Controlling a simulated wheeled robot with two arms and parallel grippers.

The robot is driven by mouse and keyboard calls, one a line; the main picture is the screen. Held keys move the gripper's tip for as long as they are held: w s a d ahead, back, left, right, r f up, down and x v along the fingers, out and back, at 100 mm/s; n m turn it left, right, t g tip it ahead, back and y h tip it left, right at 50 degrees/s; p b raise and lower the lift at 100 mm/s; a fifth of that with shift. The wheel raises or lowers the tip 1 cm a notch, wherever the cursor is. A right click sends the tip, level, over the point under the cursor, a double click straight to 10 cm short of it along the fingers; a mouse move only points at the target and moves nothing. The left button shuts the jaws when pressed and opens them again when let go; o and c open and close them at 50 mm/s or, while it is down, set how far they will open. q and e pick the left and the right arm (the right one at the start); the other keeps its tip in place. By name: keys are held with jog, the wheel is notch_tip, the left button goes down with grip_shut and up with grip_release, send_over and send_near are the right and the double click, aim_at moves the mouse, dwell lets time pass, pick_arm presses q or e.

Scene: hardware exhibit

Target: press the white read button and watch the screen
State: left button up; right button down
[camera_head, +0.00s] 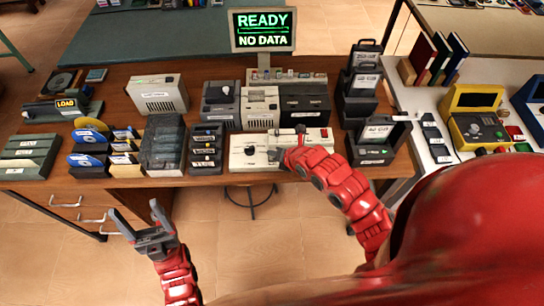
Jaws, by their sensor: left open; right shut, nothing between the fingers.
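I cannot make out the white read button, nor whether the fingers touch the panel. My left gripper (138,222) is open and empty, in front of the table over the floor.
Several boxy devices stand behind the panel, including a beige box (157,94). Blue discs and dark cases (163,143) fill the table's left side, and a dark stacked rack (362,85) stands at the right. A yellow device (477,120) sits on the white side table.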

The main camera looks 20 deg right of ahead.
jog(key=shift+f, duration=0.1)
dwell(0.4)
jog(key=shift+f+b, duration=0.35)
jog(key=shift+b, duration=0.25)
jog(key=shift+f+b, duration=0.4)
jog(key=shift+b, duration=0.05)
dwell(0.4)
jog(key=shift+r, duration=0.2)
jog(key=shift+r+p, duration=0.4)
jog(key=shift+r, duration=0.25)
notch_tip(320, 180, up, 5)
jog(key=p, duration=0.3)
dwell(0.3)
jog(key=shift+w, duration=0.1)
dwell(0.7)
